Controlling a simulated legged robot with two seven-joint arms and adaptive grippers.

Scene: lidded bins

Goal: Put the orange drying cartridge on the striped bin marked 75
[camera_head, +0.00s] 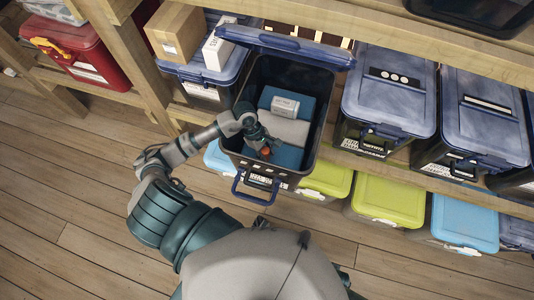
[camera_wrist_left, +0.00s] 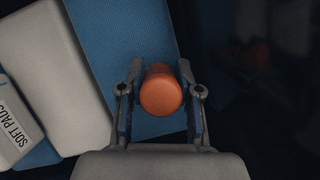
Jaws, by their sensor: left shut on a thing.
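The orange drying cartridge (camera_head: 266,151) is a short round-ended cylinder. My left gripper (camera_head: 263,142) reaches into an open dark bin (camera_head: 236,145) and is shut on the cartridge. In the left wrist view the cartridge (camera_wrist_left: 161,94) sits between the two fingers of the gripper (camera_wrist_left: 160,98), over a blue pad (camera_wrist_left: 125,45). Whether it touches the pad is unclear. I cannot read a 75 on any bin, so the striped bin marked 75 cannot be singled out. My right gripper is not in view.
The open bin's blue lid (camera_head: 285,43) is raised; grey pads (camera_head: 285,130) and a white box (camera_head: 285,105) lie inside. Closed blue-lidded bins (camera_head: 390,88) stand right on the shelf. Green-lidded bins (camera_head: 388,200) sit below. Left are a cardboard box (camera_head: 177,30) and red case (camera_head: 85,50).

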